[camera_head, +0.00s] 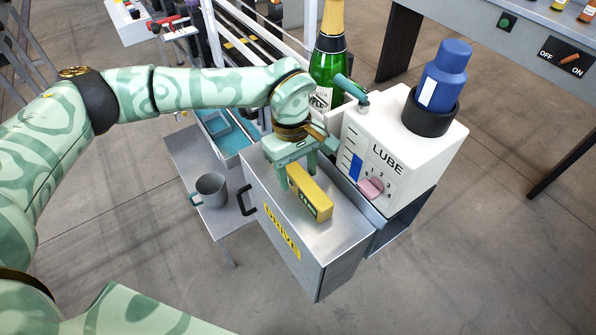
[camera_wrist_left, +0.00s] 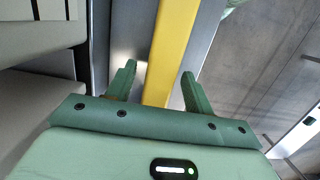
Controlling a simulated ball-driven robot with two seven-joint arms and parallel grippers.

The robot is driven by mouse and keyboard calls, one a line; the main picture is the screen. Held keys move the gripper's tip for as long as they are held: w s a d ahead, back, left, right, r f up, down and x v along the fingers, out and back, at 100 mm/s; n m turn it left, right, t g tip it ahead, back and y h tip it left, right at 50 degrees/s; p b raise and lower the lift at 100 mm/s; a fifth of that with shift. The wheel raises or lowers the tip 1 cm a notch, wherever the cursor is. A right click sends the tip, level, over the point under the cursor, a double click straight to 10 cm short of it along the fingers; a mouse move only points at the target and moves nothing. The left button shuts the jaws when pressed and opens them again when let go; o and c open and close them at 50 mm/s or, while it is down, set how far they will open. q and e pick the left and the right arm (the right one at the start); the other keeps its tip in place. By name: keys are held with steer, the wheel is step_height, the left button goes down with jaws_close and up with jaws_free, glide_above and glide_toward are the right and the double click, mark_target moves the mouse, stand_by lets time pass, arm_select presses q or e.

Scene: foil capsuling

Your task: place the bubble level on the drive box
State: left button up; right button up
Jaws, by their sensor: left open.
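The bubble level (camera_head: 310,192) is a yellow bar with a small dark-green window. It lies on the grey metal top of the drive box (camera_head: 346,226), whose front carries a yellow DRIVE label. My left gripper (camera_head: 297,178) is open at the level's far end, above the box top. In the left wrist view the yellow level (camera_wrist_left: 172,52) runs between the two spread green fingers (camera_wrist_left: 158,84), with a gap beside it. Whether a finger touches it is unclear. My right gripper is not in view.
A white LUBE unit (camera_head: 391,140) with a blue bottle (camera_head: 445,72) stands close behind the drive box. A green champagne bottle (camera_head: 328,62) is near my wrist. A grey mug (camera_head: 211,188) stands on a side table to the left. Open floor lies in front.

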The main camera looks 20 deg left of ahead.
mark_target(293, 167)
arm_select(q)
step_height(293, 167, up, 11)
steer(key=w+a+p, duration=0.1)
steer(key=shift+a+r+p, duration=0.2)
steer(key=shift+p, duration=0.1)
